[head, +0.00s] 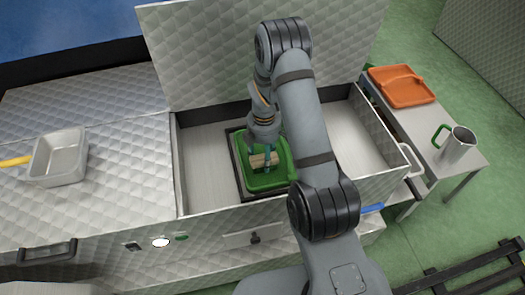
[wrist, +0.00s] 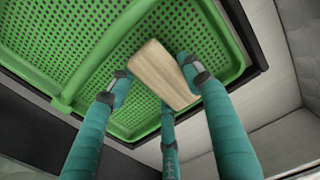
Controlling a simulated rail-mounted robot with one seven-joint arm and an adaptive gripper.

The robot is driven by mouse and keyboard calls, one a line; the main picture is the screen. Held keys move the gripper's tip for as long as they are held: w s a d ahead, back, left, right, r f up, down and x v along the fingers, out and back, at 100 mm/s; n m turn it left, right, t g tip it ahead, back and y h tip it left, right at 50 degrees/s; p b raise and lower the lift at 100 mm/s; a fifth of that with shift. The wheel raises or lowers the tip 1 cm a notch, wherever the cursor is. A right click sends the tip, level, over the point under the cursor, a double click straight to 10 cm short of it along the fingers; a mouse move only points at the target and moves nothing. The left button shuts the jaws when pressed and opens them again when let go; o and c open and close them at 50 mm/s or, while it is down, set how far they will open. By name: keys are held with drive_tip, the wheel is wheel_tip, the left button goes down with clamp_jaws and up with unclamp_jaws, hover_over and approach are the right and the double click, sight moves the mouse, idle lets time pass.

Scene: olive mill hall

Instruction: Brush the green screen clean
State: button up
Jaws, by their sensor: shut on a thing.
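The green screen (head: 268,182) lies flat in a dark frame inside the open metal bin (head: 205,180). In the wrist view the screen (wrist: 60,45) shows as a perforated panel with a raised green rim and a crossbar. My gripper (head: 264,162) is over the screen, its teal fingers closed around a pale wooden brush block (head: 262,159). In the wrist view the wooden block (wrist: 162,75) sits between the fingertips of my gripper (wrist: 160,85). Its bristles are hidden, and I cannot tell whether they touch the screen. No dirt can be made out on the screen.
A raised quilted metal lid (head: 200,50) stands behind the bin. A metal pan (head: 58,157) sits on the left worktop. On the right side table are an orange tray (head: 402,86) and a metal jug (head: 458,145). The bin walls (head: 178,165) surround the screen.

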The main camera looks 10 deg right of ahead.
drive_tip(key=shift+s+d+b, duration=0.1)
drive_tip(key=shift+s+b, duration=0.25)
drive_tip(key=shift+s, duration=1.5)
drive_tip(key=shift+w+r, duration=0.1)
drive_tip(key=shift+w, duration=0.1)
drive_tip(key=shift+w+p, duration=1.15)
drive_tip(key=shift+w, duration=2.55)
drive_tip(key=shift+w+a, duration=0.15)
drive_tip(key=shift+w, duration=1.7)
drive_tip(key=shift+w+a, duration=0.15)
drive_tip(key=shift+w, duration=1.7)
wheel_tip(320, 180, up, 8)
drive_tip(key=p, duration=0.6)
